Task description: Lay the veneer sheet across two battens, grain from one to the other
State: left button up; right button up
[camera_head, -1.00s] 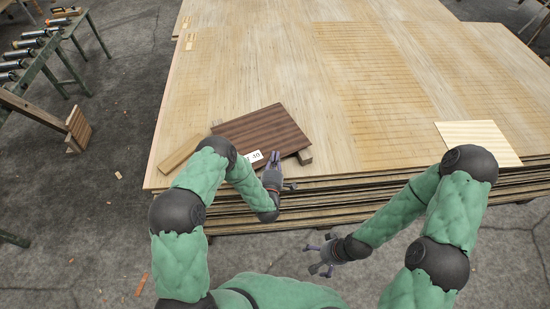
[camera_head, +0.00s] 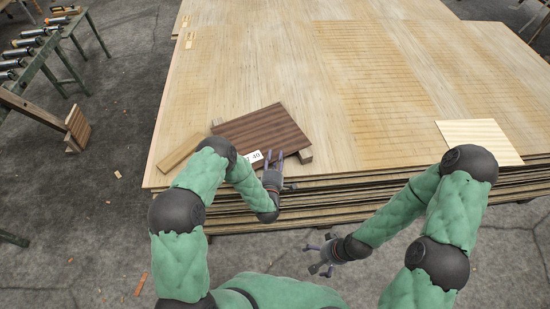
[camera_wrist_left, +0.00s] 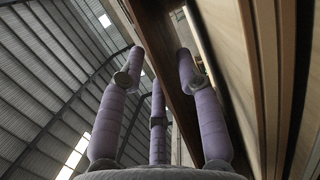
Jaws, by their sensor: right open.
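The dark brown veneer sheet (camera_head: 262,128) lies at the near left of the large stack, with a white label marked 40 (camera_head: 253,157) at its near edge. A pale wood end (camera_head: 305,156) shows under its right corner and another (camera_head: 217,123) by its left corner; what lies between is hidden. A pale batten (camera_head: 181,153) lies left of the sheet. My left gripper (camera_head: 273,160) is open at the sheet's near edge. The left wrist view shows its spread fingers (camera_wrist_left: 155,75) beside a dark surface. My right gripper (camera_head: 325,255) is open, empty, in front of the stack.
The large pale veneer stack (camera_head: 300,75) has free room behind and right of the sheet. A light striped sheet (camera_head: 480,138) lies at its right. A green rack (camera_head: 62,35) and a wooden trestle (camera_head: 40,112) stand at the left.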

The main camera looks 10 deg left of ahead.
pick_arm(q)
jog(key=s, duration=1.1)
jog(key=shift+s+d, duration=0.4)
jog(key=s+f+m+g+h, duration=0.3)
jog(key=s+f+m+g, duration=0.1)
jog(key=f+m+g, duration=0.5)
jog(key=s+d+m+g+h, duration=0.1)
jog(key=s+m+g, duration=0.6)
jog(key=s, duration=0.8)
jog(key=shift+s+d+r+g+h, duration=0.15)
jog(key=shift+r+g+h, duration=0.1)
jog(key=shift+g+h, duration=0.3)
